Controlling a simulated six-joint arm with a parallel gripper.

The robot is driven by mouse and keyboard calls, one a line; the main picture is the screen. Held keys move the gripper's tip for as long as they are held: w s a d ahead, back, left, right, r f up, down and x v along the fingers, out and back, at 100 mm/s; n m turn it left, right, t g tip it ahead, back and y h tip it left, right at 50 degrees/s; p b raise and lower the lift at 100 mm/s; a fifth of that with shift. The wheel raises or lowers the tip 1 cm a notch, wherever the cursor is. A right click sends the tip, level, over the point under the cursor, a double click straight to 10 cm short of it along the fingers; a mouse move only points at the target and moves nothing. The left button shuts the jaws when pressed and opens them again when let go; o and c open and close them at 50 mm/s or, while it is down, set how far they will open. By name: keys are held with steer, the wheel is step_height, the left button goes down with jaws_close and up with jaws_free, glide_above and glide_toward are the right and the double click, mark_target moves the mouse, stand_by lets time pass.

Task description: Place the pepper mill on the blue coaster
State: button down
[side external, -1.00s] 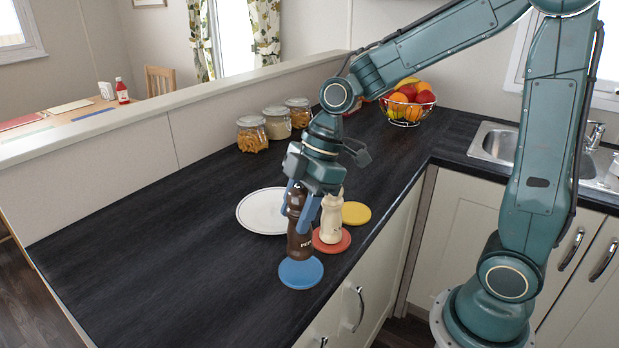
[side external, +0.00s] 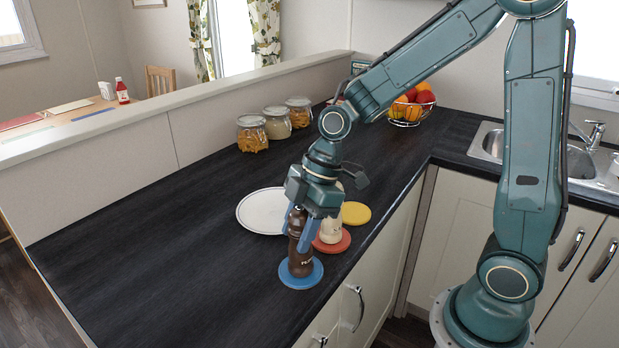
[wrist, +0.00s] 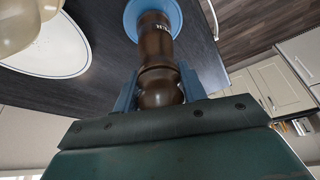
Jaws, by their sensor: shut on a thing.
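The dark brown pepper mill (side external: 300,262) is upright with its base over the blue coaster (side external: 302,281) near the counter's front edge. Its base looks to be on or just above the coaster; I cannot tell if they touch. My gripper (side external: 300,229) points down and is shut on the mill's upper part. The wrist view also shows the mill (wrist: 157,50) between my gripper's fingers (wrist: 158,88), with the blue coaster (wrist: 134,14) around its far end.
A cream mill (side external: 331,228) stands on a red coaster (side external: 333,246) close behind. A white plate (side external: 262,212) and a yellow coaster (side external: 356,213) lie near. Storage jars (side external: 252,134) and a fruit basket (side external: 408,105) stand farther back. The counter's left part is clear.

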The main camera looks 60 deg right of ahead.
steer(key=shift+f, duration=0.1)
steer(key=c, duration=0.8)
jaws_free()
steer(key=v, duration=1.2)
steer(key=shift+d, duration=0.1)
steer(key=shift+s, duration=0.1)
